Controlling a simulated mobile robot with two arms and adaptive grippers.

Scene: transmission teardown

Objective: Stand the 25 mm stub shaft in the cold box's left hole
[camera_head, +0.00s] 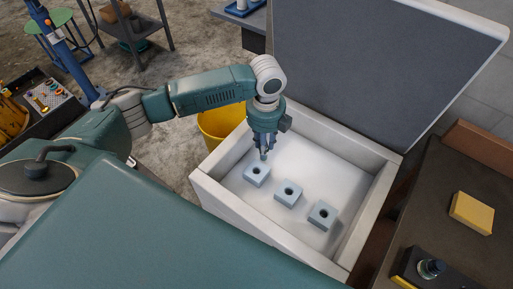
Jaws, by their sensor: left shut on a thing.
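The cold box (232,217) is an open white chest with its grey lid (375,65) raised at the back. On its pale floor, three light blue-grey blocks stand in a diagonal row, each with a dark hole on top: the left block (257,175), the middle block (287,194) and the right block (322,216). My left gripper (264,154) points down inside the box, just behind and above the left block's hole. It is shut on a small part, apparently the stub shaft, mostly hidden by the fingers. I cannot tell whether the shaft touches the block. My right gripper is not in view.
A yellow bucket (217,121) stands behind the box's left wall. The box's walls and raised lid border my left arm. At the right, a dark bench (440,215) carries a yellow block (471,213) and a device with a knob (431,268).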

